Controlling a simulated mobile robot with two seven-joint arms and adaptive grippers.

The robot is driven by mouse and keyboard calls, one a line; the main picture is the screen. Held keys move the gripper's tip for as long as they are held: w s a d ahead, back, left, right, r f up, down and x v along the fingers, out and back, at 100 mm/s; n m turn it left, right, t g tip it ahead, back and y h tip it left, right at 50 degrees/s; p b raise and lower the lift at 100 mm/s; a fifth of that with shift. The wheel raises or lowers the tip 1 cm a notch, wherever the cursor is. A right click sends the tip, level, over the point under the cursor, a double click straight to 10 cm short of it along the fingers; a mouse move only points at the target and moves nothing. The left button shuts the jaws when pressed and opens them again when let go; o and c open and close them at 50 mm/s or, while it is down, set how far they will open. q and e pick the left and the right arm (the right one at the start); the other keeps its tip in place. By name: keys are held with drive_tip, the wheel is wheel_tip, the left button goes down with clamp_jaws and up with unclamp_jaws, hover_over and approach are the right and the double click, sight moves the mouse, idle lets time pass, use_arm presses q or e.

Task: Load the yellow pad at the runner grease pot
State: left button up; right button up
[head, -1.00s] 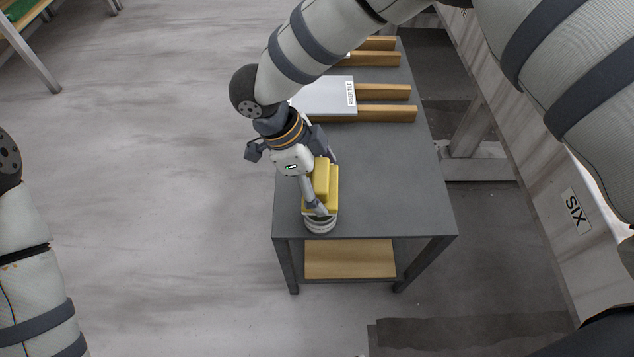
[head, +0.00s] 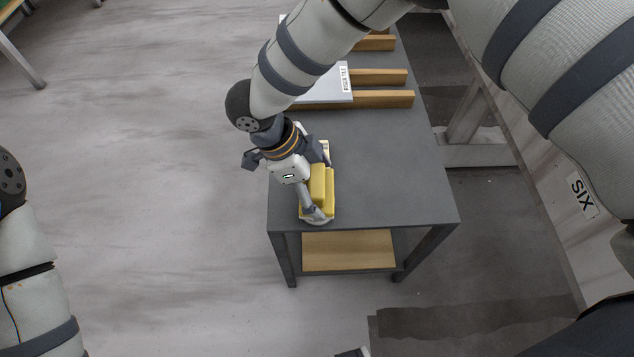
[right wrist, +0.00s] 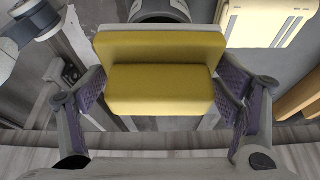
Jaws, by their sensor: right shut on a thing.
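My right gripper (head: 322,187) is shut on the yellow pad (head: 329,196), above the near left corner of the dark table. In the right wrist view the pad (right wrist: 160,88) sits between both fingers (right wrist: 160,100), with a stepped yellow body and a pale edge along its far side. The grey round grease pot (head: 318,221) is mostly hidden under the pad and fingers; only its near rim shows. Part of a round pot shows beyond the pad in the right wrist view (right wrist: 160,12). I cannot tell whether pad and pot touch. My left gripper is out of view.
The dark table (head: 395,195) is bare to the right of the pot. A grey labelled slab (head: 325,90) lies on wooden bars (head: 385,99) farther back. A pale yellow object (right wrist: 268,22) stands beyond the pad at right. A wooden shelf (head: 348,251) is below.

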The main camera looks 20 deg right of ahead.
sight(322, 179)
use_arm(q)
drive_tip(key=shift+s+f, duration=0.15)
use_arm(e)
drive_tip(key=shift+f, duration=0.65)
idle(0.9)
wheel_tip(322, 179, up, 6)
drive_tip(key=shift+p, duration=0.95)
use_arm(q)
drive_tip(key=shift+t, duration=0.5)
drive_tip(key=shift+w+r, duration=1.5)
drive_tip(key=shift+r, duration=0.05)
use_arm(e)
drive_tip(key=shift+r, duration=0.6)
drive_tip(key=shift+d, duration=0.1)
